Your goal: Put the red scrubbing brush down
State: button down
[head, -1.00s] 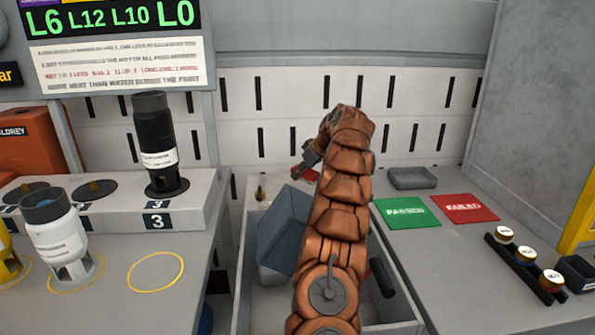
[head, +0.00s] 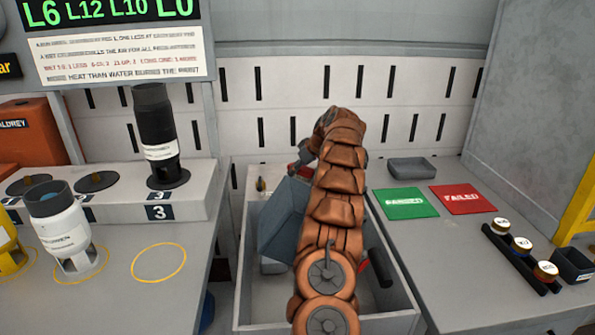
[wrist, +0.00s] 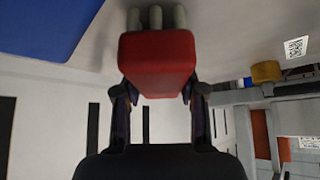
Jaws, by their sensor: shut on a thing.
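The red scrubbing brush (wrist: 157,62) is between my gripper's two fingers in the wrist view, with pale bristles showing at its top end. My gripper (wrist: 158,88) is shut on it. In the head view my gripper (head: 304,158) is small and partly hidden behind my arm, above the back part of a grey open bin (head: 402,318). Only a small red patch of the brush (head: 304,143) shows there. I cannot tell how high the brush is above the bin.
A blue-grey box (head: 283,222) leans inside the bin; a black-handled thing (head: 379,268) lies at its right. Right of the bin are a green mat (head: 408,205), a red mat (head: 463,201) and a small grey tray (head: 411,168). Cylinders stand at left.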

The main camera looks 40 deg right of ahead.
jog(key=shift+f, duration=0.1)
jog(key=shift+f, duration=0.1)
jog(key=c, duration=0.7)
grip_release()
jog(key=shift+o, duration=0.2)
